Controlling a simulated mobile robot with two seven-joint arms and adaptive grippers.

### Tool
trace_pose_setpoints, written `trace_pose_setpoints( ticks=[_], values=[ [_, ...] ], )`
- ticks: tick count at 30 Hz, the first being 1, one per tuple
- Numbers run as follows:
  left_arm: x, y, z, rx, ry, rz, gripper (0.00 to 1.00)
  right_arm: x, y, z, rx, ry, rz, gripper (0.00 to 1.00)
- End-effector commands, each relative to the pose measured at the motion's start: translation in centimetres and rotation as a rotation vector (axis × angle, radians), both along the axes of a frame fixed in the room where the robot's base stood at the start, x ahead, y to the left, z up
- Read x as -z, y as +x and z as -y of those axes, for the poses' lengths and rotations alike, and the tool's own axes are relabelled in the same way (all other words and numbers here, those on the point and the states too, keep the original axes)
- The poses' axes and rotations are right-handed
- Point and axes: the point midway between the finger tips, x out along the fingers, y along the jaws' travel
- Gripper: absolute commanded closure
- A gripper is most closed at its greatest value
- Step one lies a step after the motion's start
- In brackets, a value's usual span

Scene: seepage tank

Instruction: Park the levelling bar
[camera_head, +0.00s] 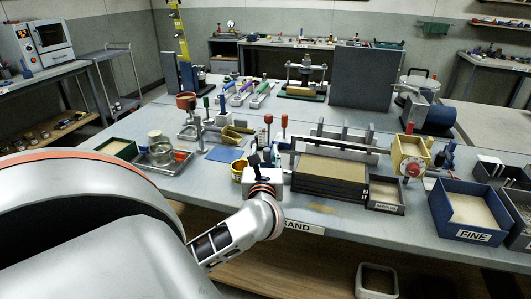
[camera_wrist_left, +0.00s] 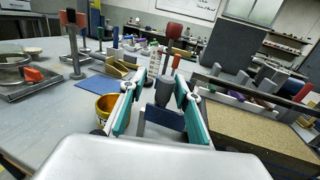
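My left gripper (camera_head: 262,160) is at the near left end of the sand-filled tank (camera_head: 333,191). In the left wrist view its two teal-padded fingers (camera_wrist_left: 160,80) stand apart. Between them is a dark upright handle (camera_wrist_left: 163,92) above a dark blue block (camera_wrist_left: 163,118), with gaps at both sides. I cannot tell whether this handle belongs to the levelling bar. A long pale bar (camera_head: 338,147) with dark uprights lies along the tank's back side, and a long dark bar (camera_wrist_left: 255,96) crosses there in the wrist view. My right gripper is not in view.
A yellow cup (camera_head: 238,169) is close left of my gripper, also in the wrist view (camera_wrist_left: 106,105). Red-topped tools stand just behind. A small grey tray (camera_head: 385,193) and the blue FINE bin (camera_head: 470,211) stand right. A blue mat (camera_head: 224,154) lies on free table left.

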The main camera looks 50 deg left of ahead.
Motion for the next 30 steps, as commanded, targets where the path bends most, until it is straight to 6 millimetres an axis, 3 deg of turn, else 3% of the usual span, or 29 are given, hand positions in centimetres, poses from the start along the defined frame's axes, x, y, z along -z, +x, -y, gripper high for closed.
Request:
trace_pose_setpoints(
  ticks=[8,21,30],
  values=[
    [0.1,-0.5,0.7,0.003,-0.001,-0.001,0.68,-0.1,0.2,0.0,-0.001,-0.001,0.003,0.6],
    [0.1,-6.2,6.5,0.001,-0.004,-0.001,0.68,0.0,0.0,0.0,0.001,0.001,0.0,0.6],
    [0.0,-8.2,8.6,-0.001,0.0,-0.001,0.68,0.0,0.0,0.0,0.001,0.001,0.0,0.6]
  ],
)
